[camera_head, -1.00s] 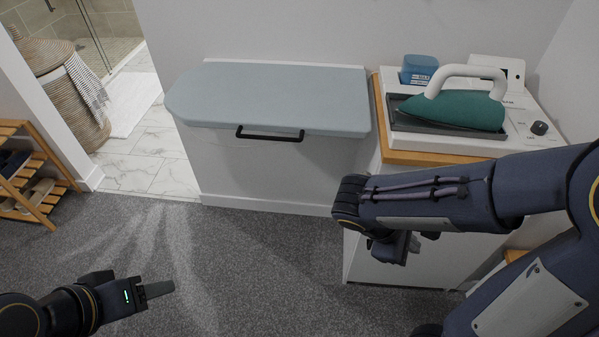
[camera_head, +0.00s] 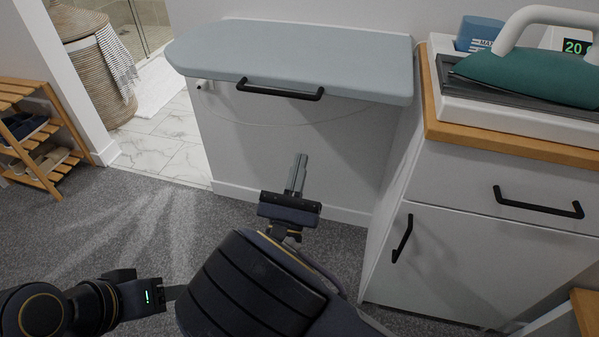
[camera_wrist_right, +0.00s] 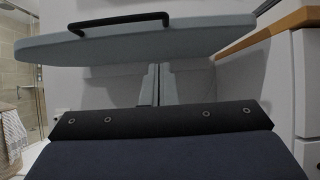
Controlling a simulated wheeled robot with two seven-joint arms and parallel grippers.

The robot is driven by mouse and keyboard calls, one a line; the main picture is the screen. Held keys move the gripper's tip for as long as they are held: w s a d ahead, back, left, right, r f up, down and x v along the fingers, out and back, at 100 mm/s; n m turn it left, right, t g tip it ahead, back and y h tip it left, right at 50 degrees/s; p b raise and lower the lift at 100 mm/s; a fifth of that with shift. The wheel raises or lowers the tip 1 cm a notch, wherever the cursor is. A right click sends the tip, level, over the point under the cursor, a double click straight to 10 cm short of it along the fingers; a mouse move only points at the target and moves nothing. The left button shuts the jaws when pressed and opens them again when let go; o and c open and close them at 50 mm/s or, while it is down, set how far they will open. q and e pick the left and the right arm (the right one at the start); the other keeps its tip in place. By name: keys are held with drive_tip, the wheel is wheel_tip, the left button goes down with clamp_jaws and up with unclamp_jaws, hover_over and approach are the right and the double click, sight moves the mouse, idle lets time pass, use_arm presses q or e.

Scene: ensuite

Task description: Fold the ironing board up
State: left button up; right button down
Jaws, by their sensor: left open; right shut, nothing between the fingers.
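The ironing board (camera_head: 300,55) is a light blue-grey padded top standing out level from the white wall. A black bar handle (camera_head: 280,91) is on its front edge. In the right wrist view the board (camera_wrist_right: 150,45) and handle (camera_wrist_right: 120,25) are above my fingers. My right gripper (camera_head: 297,172) is shut and empty, pointing toward the wall below and in front of the board, apart from the handle. It also shows in the right wrist view (camera_wrist_right: 157,86). My left gripper (camera_head: 175,293) is open and empty, low at the bottom left, far from the board.
A white cabinet (camera_head: 480,240) with a wooden top stands right of the board, carrying a green iron (camera_head: 530,75) on its rest and a blue box (camera_head: 478,33). A wooden shoe rack (camera_head: 40,135) and wicker basket (camera_head: 95,75) are at left. The carpet between is clear.

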drive_tip(key=w+d+r, duration=0.2)
drive_tip(key=w+r, duration=0.3)
drive_tip(key=r, duration=0.2)
drive_tip(key=shift+w+r+b, duration=0.15)
drive_tip(key=shift+w+b, duration=0.25)
drive_tip(key=shift+b, duration=0.05)
